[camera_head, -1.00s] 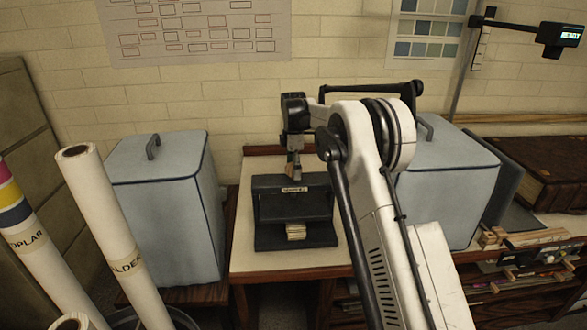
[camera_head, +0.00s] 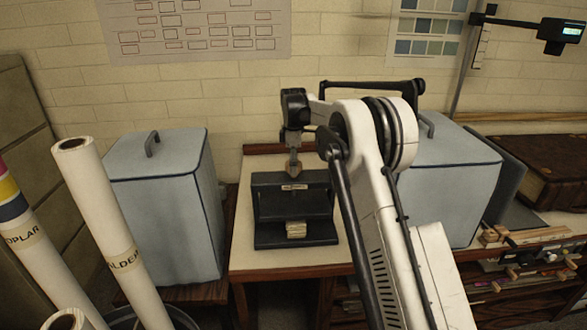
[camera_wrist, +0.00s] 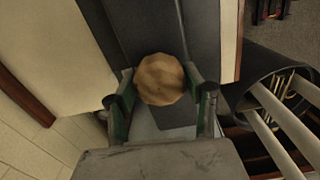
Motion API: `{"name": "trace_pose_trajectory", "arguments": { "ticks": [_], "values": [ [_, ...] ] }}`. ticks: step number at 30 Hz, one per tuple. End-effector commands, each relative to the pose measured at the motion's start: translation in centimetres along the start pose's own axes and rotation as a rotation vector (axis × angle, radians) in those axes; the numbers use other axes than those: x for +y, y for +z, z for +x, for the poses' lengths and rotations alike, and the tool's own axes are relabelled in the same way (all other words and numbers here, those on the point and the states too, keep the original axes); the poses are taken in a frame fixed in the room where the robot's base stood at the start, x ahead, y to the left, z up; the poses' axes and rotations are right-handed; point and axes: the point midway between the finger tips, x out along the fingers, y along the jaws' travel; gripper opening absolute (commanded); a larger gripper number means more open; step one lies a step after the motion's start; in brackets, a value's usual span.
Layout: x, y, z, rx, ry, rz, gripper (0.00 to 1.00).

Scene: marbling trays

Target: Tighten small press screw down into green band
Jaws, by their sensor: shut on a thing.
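The small press (camera_head: 315,241), a dark frame with a pale label on its top beam, stands on the bench. A pale block or stack (camera_head: 296,229) lies inside it. The screw's round wooden knob (camera_wrist: 160,79) shows in the wrist view between the two fingers of my gripper (camera_wrist: 160,92). My gripper (camera_head: 293,164) is shut on this knob, above the middle of the press in the head view. The screw's shaft is hidden below the knob. I cannot make out a green band on the press.
Lidded grey-blue boxes stand left (camera_head: 160,205) and right (camera_head: 455,190) of the press. Rolled paper tubes (camera_head: 100,215) stand at the front left. A small display (camera_head: 571,31) hangs at the upper right, its text too small to read. Bare bench (camera_head: 255,262) shows before the press.

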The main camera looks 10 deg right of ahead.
Motion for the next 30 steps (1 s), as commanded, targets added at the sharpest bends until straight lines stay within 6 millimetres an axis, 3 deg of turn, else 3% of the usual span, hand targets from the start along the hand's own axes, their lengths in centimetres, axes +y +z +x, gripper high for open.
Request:
{"name": "trace_pose_trajectory", "arguments": {
  "ticks": [30],
  "values": [
    [0.07, 0.01, 0.04, -0.001, 0.001, 0.965, 0.2]
  ]
}}
